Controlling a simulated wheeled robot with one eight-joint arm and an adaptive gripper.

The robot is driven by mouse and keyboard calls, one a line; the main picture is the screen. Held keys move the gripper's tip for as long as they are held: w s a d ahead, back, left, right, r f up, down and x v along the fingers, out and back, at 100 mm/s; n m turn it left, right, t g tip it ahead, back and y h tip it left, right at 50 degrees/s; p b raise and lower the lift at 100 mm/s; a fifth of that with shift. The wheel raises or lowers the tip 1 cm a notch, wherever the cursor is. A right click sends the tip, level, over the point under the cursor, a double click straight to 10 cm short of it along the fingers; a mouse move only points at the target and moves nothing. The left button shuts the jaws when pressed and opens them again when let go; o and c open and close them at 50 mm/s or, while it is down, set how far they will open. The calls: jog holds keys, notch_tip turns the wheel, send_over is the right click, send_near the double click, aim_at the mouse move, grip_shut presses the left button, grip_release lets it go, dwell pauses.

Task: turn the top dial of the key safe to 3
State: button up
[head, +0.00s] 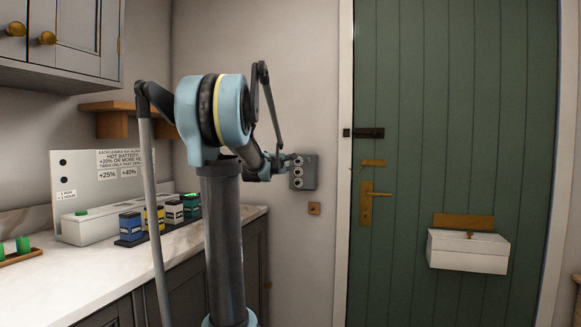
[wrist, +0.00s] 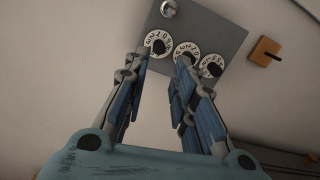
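The grey key safe (head: 309,172) is fixed to the wall left of the green door, with a column of white dials on its front. In the wrist view the key safe (wrist: 222,35) appears turned, so its three dials run down to the right. The top dial (wrist: 158,43) is the leftmost there, white with dark digits and a black centre. Its setting is too small to read surely. My gripper (wrist: 164,57) is open, its fingertips either side of the top dial's lower part in the picture. I cannot tell whether they touch it. Nothing is held.
A silver knob (wrist: 168,8) sits on the safe beside the dials. A small wooden block (head: 314,208) is on the wall below the safe. The green door (head: 420,120) has a latch, handle and white box. A counter (head: 90,280) with several coloured batteries stands left.

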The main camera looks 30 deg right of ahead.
jog(key=shift+v, duration=1.8)
jog(key=shift+o, duration=1.4)
jog(key=m+t+h, duration=0.1)
jog(key=m+t, duration=0.5)
jog(key=m, duration=0.9)
send_near(297, 162)
jog(key=x, duration=0.8)
jog(key=shift+w+d, duration=0.15)
jog(key=shift+w, duration=0.1)
